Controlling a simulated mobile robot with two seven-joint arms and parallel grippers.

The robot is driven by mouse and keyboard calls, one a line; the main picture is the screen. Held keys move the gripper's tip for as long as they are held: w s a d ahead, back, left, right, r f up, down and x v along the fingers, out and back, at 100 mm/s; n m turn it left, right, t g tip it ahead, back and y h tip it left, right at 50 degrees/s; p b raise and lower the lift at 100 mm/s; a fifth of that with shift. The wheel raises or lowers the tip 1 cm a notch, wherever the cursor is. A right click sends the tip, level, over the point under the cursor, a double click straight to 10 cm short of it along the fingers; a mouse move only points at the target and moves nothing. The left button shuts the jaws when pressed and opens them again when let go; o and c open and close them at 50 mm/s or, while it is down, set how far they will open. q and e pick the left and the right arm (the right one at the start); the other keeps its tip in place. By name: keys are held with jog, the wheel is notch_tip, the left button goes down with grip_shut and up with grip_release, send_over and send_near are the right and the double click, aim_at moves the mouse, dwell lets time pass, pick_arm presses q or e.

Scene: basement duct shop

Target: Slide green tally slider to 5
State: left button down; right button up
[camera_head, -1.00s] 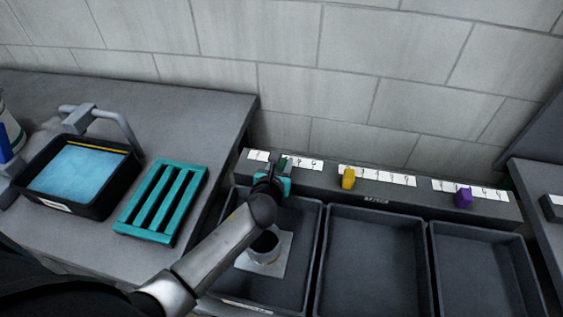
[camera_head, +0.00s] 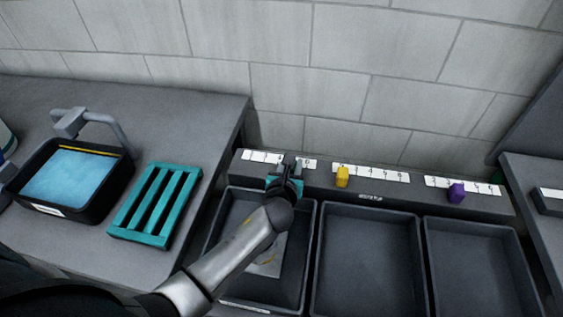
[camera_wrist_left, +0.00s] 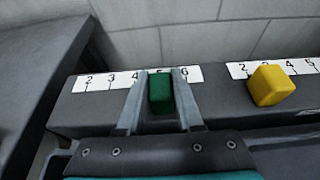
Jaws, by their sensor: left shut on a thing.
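The green tally slider (camera_wrist_left: 160,92) is between the two fingers of my left gripper (camera_wrist_left: 162,100) in the left wrist view, and the gripper is shut on it. It stands in front of the white number strip (camera_wrist_left: 110,80), just below the partly hidden 5, between the 4 and the 6. In the head view my left gripper (camera_head: 287,168) is at the left strip on the dark rail (camera_head: 322,180) and hides most of the slider. My right gripper is not in view.
A yellow slider (camera_head: 342,177) and a purple slider (camera_head: 456,193) stand at strips farther right. Dark bins (camera_head: 368,255) lie in front of the rail. A teal slatted rack (camera_head: 155,205) and a black tray (camera_head: 70,180) are on the left bench. A block wall rises behind.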

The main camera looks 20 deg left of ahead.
pick_arm(q)
jog(key=c, duration=0.6)
grip_release()
jog(key=shift+a, duration=0.1)
jog(key=shift+o, duration=0.2)
jog(key=shift+s, duration=0.1)
jog(key=p+v, duration=0.3)
jog(key=v, duration=1.2)
